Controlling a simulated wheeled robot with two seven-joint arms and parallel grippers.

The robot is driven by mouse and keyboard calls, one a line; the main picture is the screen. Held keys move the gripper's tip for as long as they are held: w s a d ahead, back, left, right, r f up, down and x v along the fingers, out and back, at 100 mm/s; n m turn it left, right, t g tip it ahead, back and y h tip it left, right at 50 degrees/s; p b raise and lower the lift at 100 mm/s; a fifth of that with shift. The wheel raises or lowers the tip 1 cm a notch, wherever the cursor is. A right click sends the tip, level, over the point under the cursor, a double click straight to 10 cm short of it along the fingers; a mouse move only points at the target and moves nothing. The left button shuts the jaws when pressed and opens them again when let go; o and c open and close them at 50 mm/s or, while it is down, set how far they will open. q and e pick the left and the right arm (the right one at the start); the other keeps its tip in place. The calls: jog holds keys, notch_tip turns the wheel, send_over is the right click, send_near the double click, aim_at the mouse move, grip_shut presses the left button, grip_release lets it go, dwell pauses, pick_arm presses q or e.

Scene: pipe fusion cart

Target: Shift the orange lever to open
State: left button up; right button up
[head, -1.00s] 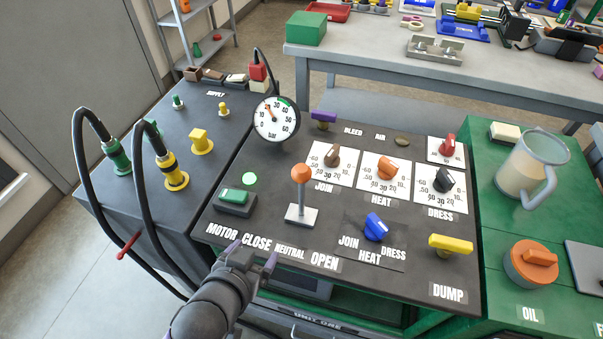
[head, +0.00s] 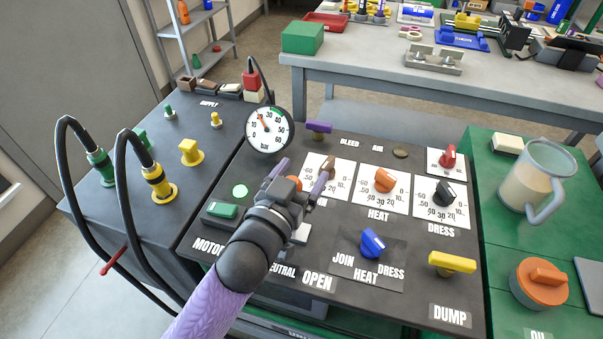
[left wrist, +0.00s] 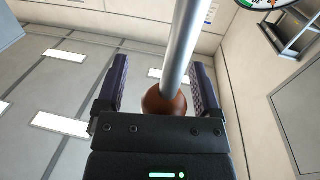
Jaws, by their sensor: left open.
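The orange lever's ball knob (head: 295,183) shows partly behind my left gripper in the head view. Its grey base plate (head: 301,234) shows in part beside my gripper, and the shaft is hidden there. My left gripper (head: 302,174) is open, with its purple fingers on either side of the knob. In the left wrist view the knob (left wrist: 163,104) and grey shaft (left wrist: 184,45) sit between the spread fingers, nearer the right one. I cannot tell whether anything touches. The OPEN label (head: 319,282) is in front and to the right; CLOSE is hidden. My right gripper is out of view.
A brown dial knob (head: 330,164) is close to my right-hand fingertip. A pressure gauge (head: 269,130) stands behind, and a green button (head: 221,210) is left. A blue selector (head: 373,242) and yellow dump handle (head: 452,262) are to the right.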

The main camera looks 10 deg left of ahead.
pick_arm(q)
jog(key=shift+c, duration=0.4)
jog(key=shift+s, duration=0.1)
jog(key=shift+c, duration=1.3)
jog(key=shift+a, duration=0.1)
grip_shut()
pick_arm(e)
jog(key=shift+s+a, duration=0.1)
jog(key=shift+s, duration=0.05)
